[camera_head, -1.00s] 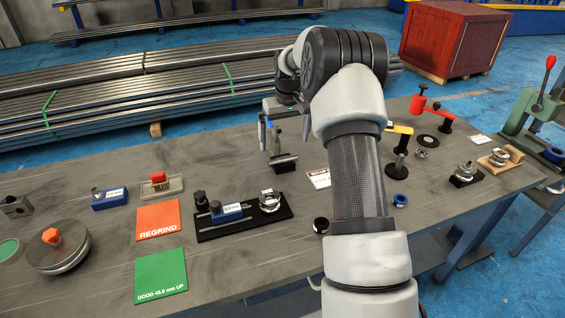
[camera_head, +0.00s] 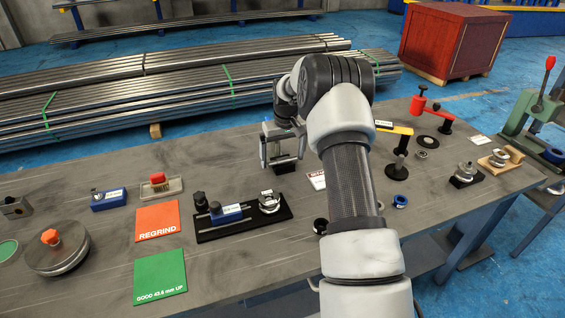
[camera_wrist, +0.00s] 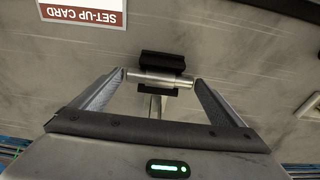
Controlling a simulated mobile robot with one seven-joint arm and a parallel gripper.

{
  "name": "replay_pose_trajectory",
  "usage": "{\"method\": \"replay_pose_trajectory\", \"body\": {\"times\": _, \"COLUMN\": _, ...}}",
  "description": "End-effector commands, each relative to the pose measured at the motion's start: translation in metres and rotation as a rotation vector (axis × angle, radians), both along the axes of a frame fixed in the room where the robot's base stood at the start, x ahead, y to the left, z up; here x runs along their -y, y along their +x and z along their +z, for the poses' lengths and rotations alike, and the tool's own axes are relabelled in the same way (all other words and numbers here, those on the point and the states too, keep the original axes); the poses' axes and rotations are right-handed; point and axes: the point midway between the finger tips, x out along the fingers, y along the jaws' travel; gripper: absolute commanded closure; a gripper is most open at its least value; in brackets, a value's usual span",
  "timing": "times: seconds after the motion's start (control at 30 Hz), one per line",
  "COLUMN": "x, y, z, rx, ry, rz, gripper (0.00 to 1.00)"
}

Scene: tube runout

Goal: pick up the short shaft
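The short shaft (camera_wrist: 160,78) is a bright metal cylinder lying across a black block (camera_wrist: 162,60) in the wrist view. My gripper (camera_wrist: 160,80) is open, with one finger near each end of the shaft. I cannot tell whether the fingertips are level with the shaft or still above it. In the head view my gripper (camera_head: 282,150) is over the black block (camera_head: 285,167), and the shaft there is too hidden to make out.
A set-up card (camera_wrist: 85,12) lies beside the block. A black tray (camera_head: 240,228) with a blue gauge and metal ring stands left of it. The orange regrind mat (camera_head: 157,221) and green mat (camera_head: 160,276) lie farther left. A yellow-armed stand (camera_head: 396,160) is to the right.

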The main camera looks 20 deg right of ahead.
Motion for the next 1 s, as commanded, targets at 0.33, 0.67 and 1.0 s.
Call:
{"method": "replay_pose_trajectory", "body": {"times": 0.33, "x": 0.000, "y": 0.000, "z": 0.001, "rx": 0.001, "ry": 0.000, "rz": 0.000, "gripper": 0.54}}
{"method": "replay_pose_trajectory", "body": {"times": 0.67, "x": 0.000, "y": 0.001, "z": 0.021, "rx": 0.005, "ry": -0.001, "rz": 0.000, "gripper": 0.54}}
{"method": "replay_pose_trajectory", "body": {"times": 1.0, "x": 0.001, "y": 0.001, "z": 0.109, "rx": 0.007, "ry": -0.002, "rz": 0.000, "gripper": 0.54}}
